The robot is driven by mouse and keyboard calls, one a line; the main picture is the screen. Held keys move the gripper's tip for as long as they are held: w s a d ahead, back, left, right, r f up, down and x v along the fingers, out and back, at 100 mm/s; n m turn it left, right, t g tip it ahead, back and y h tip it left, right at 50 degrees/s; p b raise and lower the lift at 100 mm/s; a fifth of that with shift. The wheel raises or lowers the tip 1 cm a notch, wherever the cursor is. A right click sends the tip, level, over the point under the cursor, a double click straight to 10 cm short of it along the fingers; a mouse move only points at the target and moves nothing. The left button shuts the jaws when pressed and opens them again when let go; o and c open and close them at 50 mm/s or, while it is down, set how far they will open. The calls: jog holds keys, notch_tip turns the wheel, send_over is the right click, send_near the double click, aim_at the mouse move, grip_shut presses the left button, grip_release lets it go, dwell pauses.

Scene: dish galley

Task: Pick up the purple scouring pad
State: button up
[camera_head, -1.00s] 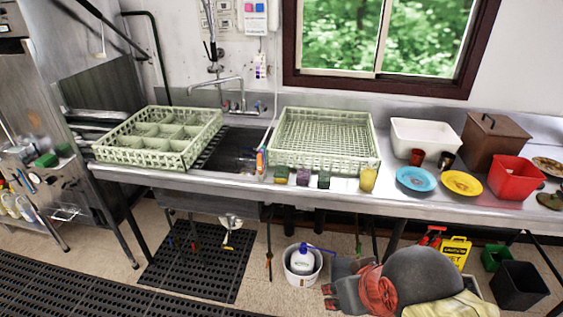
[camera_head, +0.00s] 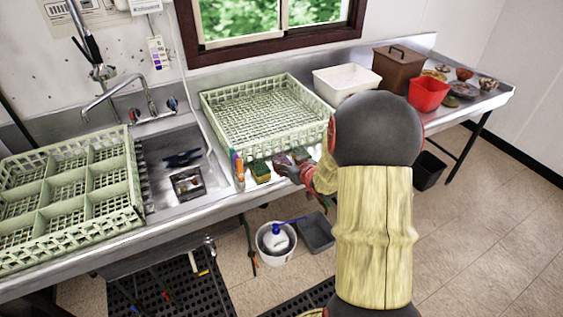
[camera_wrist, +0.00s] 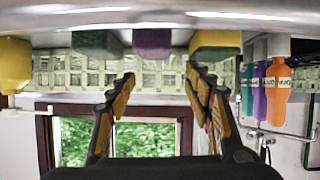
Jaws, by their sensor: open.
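The purple scouring pad (camera_wrist: 153,42) shows at the top middle of the wrist view, which is upside down. It rests at the counter's front, in a row between a green pad (camera_wrist: 97,42) and a yellow-and-green sponge (camera_wrist: 215,45). My gripper (camera_wrist: 160,80) is open and empty, its two fingers apart and pointing at the row. The purple pad appears across the gap between the fingertips, apart from them.
A pale green dish rack (camera_head: 265,118) lies behind the row. The sink (camera_head: 180,165) is to the left, with a compartment rack (camera_head: 75,205) beyond it. A white bucket (camera_head: 275,243) stands on the floor below.

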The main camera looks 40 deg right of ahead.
aim_at(281, 158)
jog(key=shift+s+d+f+t, duration=0.15)
jog(key=shift+d+f, duration=0.1)
jog(key=shift+f, duration=0.25)
jog(key=shift+s+d+f+t, duration=0.1)
jog(key=shift+d+f+t, duration=0.1)
jog(key=shift+f, duration=0.3)
jog(key=shift+w+d+f, duration=0.15)
jog(key=shift+w+f, duration=0.05)
jog(key=shift+f, duration=0.05)
jog(key=shift+w+d+f+y+b, duration=0.1)
jog(key=shift+w+f+y+b, duration=0.1)
jog(key=shift+w, duration=0.2)
jog(key=shift+w+f+y+b, duration=0.1)
jog(key=shift+w+b, duration=0.05)
jog(key=shift+w, duration=0.25)
jog(key=b+x, duration=0.1)
jog(key=x, duration=0.1)
jog(key=b+x, duration=0.1)
jog(key=x, duration=0.2)
jog(key=shift+w+d, duration=0.3)
jog(key=shift+c, duration=0.2)
jog(key=c, duration=0.6)
jog(key=shift+r, duration=0.1)
